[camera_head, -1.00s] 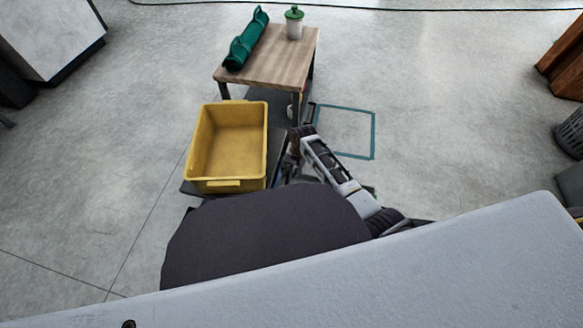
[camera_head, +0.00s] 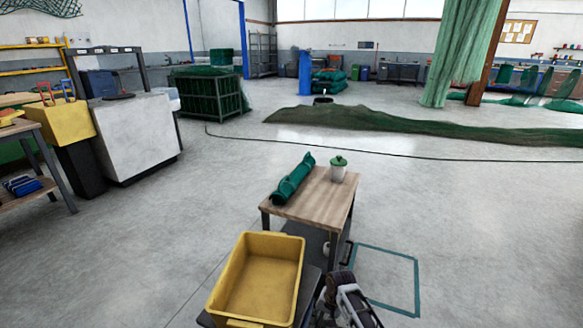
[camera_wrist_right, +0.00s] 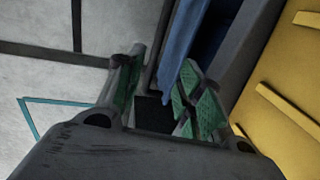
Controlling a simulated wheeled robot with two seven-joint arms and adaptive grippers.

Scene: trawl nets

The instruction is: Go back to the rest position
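My right gripper (camera_wrist_right: 161,70) shows in the right wrist view with its two green-padded fingers apart and nothing between them. In the head view my right arm (camera_head: 350,302) reaches in at the bottom, beside the yellow bin (camera_head: 293,245) and in front of the small wooden table; its fingers cannot be made out there. The bin's yellow side also shows at the right of the right wrist view (camera_wrist_right: 285,75). My left arm and gripper are out of view.
A cable (camera_head: 330,150) crosses the floor behind. Open floor lies on both sides.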

